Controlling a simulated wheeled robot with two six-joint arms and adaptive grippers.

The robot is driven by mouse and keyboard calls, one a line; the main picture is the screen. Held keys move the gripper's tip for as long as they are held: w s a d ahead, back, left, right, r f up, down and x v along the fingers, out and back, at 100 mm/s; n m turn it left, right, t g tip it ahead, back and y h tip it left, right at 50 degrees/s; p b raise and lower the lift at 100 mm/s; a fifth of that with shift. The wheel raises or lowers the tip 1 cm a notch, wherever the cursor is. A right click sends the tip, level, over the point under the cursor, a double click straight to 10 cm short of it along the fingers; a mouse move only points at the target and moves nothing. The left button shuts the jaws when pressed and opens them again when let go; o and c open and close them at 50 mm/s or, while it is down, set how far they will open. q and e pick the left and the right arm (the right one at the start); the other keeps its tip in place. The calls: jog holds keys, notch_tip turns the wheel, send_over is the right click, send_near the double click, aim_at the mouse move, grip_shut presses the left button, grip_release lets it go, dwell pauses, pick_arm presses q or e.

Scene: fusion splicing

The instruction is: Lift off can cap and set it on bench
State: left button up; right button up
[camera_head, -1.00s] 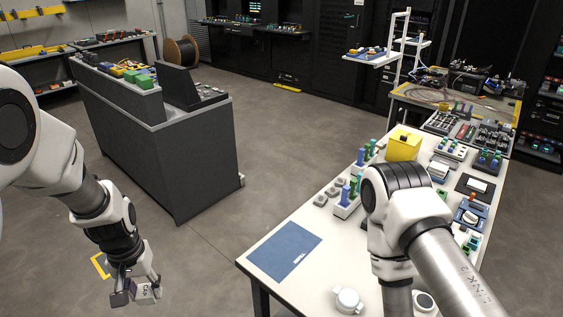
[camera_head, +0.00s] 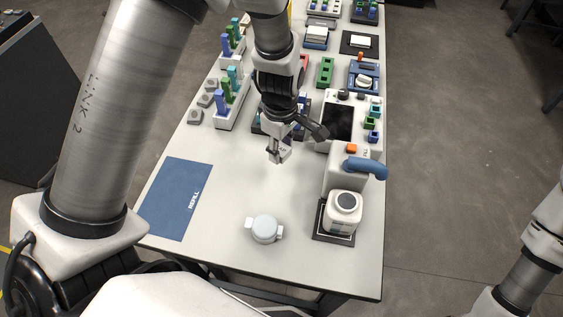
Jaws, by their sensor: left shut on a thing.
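A white can or bottle (camera_head: 341,218) with a round dark top stands upright in a dark tray (camera_head: 320,234) near the bench's right edge. I cannot tell whether the dark disc is a cap or an opening. A round white piece (camera_head: 265,228) with two side lugs sits on the bench to its left; it may be a cap. My left gripper (camera_head: 280,154) points down over the bench, up and left of the can and apart from both things. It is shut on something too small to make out. My right arm shows at the lower right; its gripper is out of frame.
A blue mat (camera_head: 176,205) marked REFILL lies at the bench's front left. A white device (camera_head: 340,165) with an orange button and blue handle stands behind the can. Holders with coloured pieces (camera_head: 232,95) and other equipment fill the back. The front middle has free room.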

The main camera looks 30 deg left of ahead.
aim_at(278, 181)
pick_arm(q)
jog(key=n, duration=0.1)
jog(key=s+f+n, duration=0.1)
jog(key=n, duration=0.1)
jog(key=s+n+b, duration=0.1)
jog(key=shift+s+f+n, duration=0.15)
jog(key=shift+f+n, duration=0.15)
jog(key=shift+f, duration=0.05)
jog(key=shift+a+f+b, duration=0.15)
jog(key=shift+f+b, duration=0.25)
jog(key=shift+f, duration=0.1)
notch_tip(278, 181, down, 5)
jog(key=b, duration=0.5)
jog(key=shift+r, duration=0.1)
jog(key=shift+r, duration=0.1)
jog(key=shift+d+f+b, duration=0.2)
jog(key=shift+f+b, duration=0.15)
jog(key=shift+f, duration=0.3)
jog(key=shift+r, duration=0.1)
